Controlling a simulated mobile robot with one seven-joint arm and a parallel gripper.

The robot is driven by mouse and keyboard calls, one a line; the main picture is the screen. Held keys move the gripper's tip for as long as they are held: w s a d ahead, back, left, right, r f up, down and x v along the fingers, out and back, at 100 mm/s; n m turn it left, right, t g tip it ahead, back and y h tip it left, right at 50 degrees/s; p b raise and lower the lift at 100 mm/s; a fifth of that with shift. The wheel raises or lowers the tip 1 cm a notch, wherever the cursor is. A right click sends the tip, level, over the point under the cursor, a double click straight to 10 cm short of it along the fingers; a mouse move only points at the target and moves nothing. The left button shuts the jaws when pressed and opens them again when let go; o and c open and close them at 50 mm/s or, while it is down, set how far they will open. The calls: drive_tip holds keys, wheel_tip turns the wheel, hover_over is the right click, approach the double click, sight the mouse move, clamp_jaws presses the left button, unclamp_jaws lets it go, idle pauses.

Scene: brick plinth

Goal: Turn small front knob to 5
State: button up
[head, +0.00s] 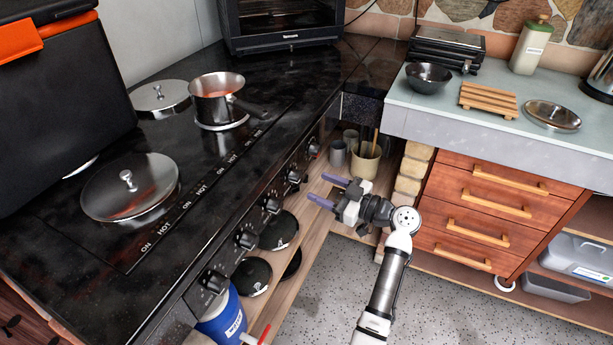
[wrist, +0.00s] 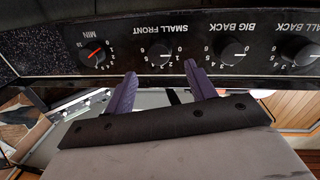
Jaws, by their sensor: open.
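The small front knob (wrist: 165,57) is a dark round knob on the black stove panel in the wrist view, under upside-down lettering. Its dial numbers show around it, but I cannot read its exact setting. In the head view it is the second knob (head: 293,175) from the far end of the panel. My gripper (wrist: 160,69) has two purple fingers, spread apart and empty. Their tips are just short of the panel, one to each side of the knob as seen in the wrist view. In the head view my gripper (head: 325,191) points left toward the panel.
A red-marked MIN knob (wrist: 95,54) and the big back knob (wrist: 233,56) flank it. A beige utensil pot (head: 365,160) stands behind my gripper, beside wooden drawers (head: 480,217).

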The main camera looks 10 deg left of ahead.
sight(300, 178)
drive_tip(key=shift+p+x, duration=0.6)
drive_tip(key=shift+x, duration=2.15)
drive_tip(key=c, duration=1)
